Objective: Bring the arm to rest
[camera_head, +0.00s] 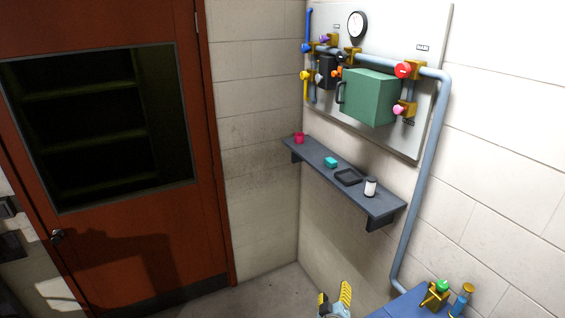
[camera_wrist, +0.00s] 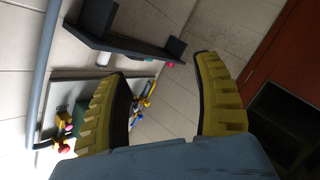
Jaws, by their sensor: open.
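My gripper (camera_head: 335,301) shows at the bottom edge of the head view, with yellow ribbed fingers, below the wall shelf. In the wrist view my gripper (camera_wrist: 160,85) has its two yellow fingers spread wide apart. Nothing is between the fingers; the wall and shelf show behind the gap. Most of my arm is outside the head view.
The shelf (camera_head: 326,167) holds a red cup (camera_head: 299,138), a teal block (camera_head: 331,162), a black tray (camera_head: 339,178) and a white cylinder (camera_head: 370,187). Above it is a panel with a green box (camera_head: 368,98). A blue surface (camera_head: 408,303) lies lower right; a red door (camera_head: 119,240) is left.

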